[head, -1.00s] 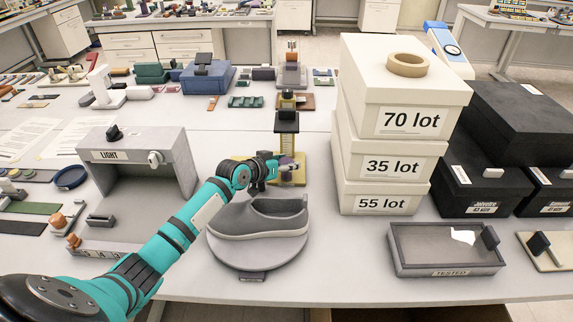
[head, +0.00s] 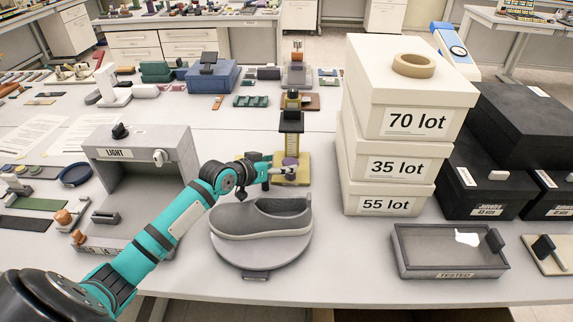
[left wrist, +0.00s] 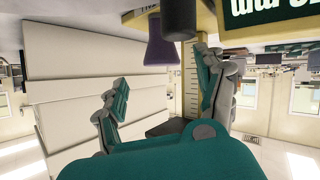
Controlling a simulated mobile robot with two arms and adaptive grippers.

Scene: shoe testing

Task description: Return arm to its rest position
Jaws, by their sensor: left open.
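My left arm reaches in from the left in the head view. Its gripper (head: 279,168) is above and behind the grey shoe (head: 262,217), close to the yellow and black test stand (head: 291,135). In the left wrist view the two fingers (left wrist: 160,95) are spread apart with nothing between them. The stand's purple tip (left wrist: 166,42) and ruler scale (left wrist: 190,85) show just beyond the fingers. The shoe sits on a round grey turntable (head: 263,258), apart from the gripper. My right gripper is not in view.
A stack of white lot boxes (head: 387,167) stands right of the stand. A grey tray (head: 449,263) marked TESTED holds a white scrap in front of black boxes (head: 484,185). The grey light booth (head: 138,165) stands left, beside my arm. The table's front middle is clear.

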